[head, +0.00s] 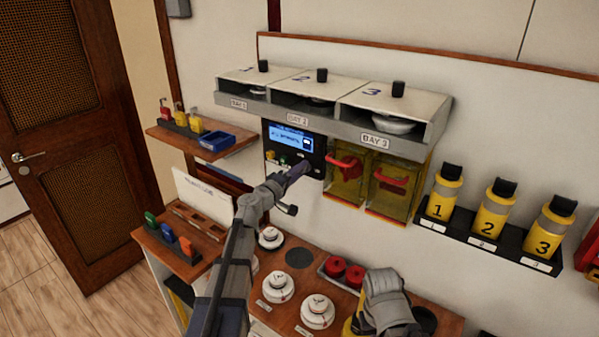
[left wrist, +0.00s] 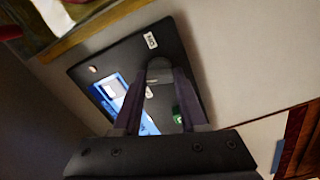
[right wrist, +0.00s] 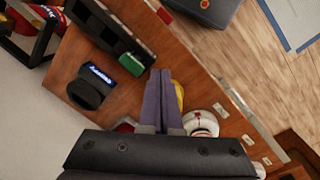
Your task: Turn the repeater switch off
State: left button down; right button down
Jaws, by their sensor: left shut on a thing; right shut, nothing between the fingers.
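The repeater panel (head: 293,141) is a dark box with a lit blue screen on the wall, below the bay shelf. It also fills the middle of the left wrist view (left wrist: 190,62). My left gripper (head: 303,169) is at the panel's lower right. In the left wrist view its fingers (left wrist: 158,72) are shut on a grey, round-ended switch (left wrist: 160,67), partly hidden between them. A small white label (left wrist: 150,40) sits beyond the switch; its text is too blurred to trust. My right gripper (right wrist: 162,78) is shut and empty above the wooden counter, away from the panel.
Yellow boxes with red handles (head: 345,165) hang just right of the panel. A shelf with a blue tray (head: 216,140) is to its left. White detectors (head: 317,311) and red parts (head: 345,271) stand on the counter below. Numbered yellow canisters (head: 495,208) stand at right.

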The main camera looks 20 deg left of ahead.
pick_arm(q)
jog(key=shift+n, duration=2)
jog(key=shift+f, duration=0.1)
jog(key=shift+c, duration=2.3)
grip_release()
jog(key=shift+s+a, duration=0.1)
jog(key=v, duration=0.7)
jog(key=shift+s, duration=0.3)
jog(key=shift+a, duration=0.1)
